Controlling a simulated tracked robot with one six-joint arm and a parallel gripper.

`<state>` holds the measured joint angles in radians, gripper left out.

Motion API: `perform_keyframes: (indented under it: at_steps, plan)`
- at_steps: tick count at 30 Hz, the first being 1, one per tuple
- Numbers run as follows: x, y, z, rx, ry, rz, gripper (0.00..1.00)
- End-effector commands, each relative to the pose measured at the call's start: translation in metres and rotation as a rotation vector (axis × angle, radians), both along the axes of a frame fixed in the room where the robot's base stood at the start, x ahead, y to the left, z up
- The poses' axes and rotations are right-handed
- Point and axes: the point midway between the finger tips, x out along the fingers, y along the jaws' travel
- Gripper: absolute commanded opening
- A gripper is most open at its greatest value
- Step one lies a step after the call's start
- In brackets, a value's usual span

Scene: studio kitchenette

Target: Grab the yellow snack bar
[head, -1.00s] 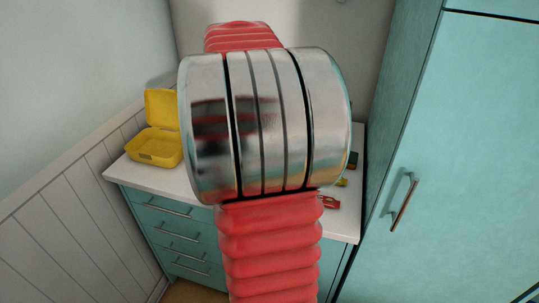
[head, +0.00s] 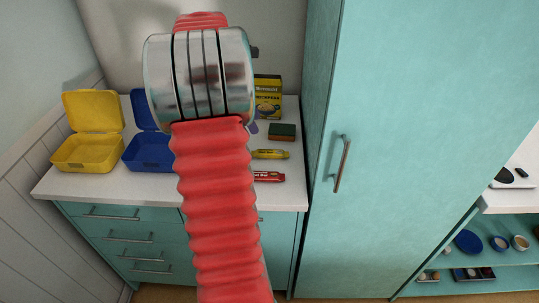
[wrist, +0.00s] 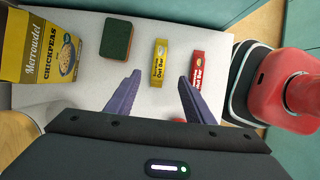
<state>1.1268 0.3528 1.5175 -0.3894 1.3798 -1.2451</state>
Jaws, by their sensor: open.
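The yellow snack bar (head: 271,154) lies on the white counter, just behind a red snack bar (head: 268,176). In the wrist view the yellow bar (wrist: 159,62) lies ahead between the fingertips of my gripper (wrist: 160,77), with the red bar (wrist: 198,69) to its right. My gripper is open and holds nothing. Its purple fingers point at the counter, one to either side of the yellow bar's line. I cannot tell the exact height of the fingertips above the counter. In the head view my arm hides most of the gripper.
A sponge (head: 282,131) and a yellow chickpeas box (head: 267,98) stand behind the bars. Open yellow (head: 88,155) and blue (head: 148,158) lunch boxes sit on the left of the counter (head: 60,187). A tall teal cabinet (head: 400,120) borders the counter's right side.

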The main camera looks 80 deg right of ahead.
Motion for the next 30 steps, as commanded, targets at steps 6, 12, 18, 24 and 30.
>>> perform_keyframes:
  at_steps: [6, 12, 18, 24, 30]
  plan:
    - [-0.013, -0.002, -0.03, 0.002, 0.002, -0.001, 0.48]
    - [-0.024, -0.004, -0.059, 0.003, 0.002, -0.002, 0.48]
    - [-0.028, -0.006, -0.071, 0.001, 0.0, 0.0, 0.48]
    - [-0.028, -0.006, -0.071, 0.001, 0.0, 0.0, 0.48]
    - [-0.03, -0.006, -0.076, 0.002, 0.0, 0.0, 0.48]
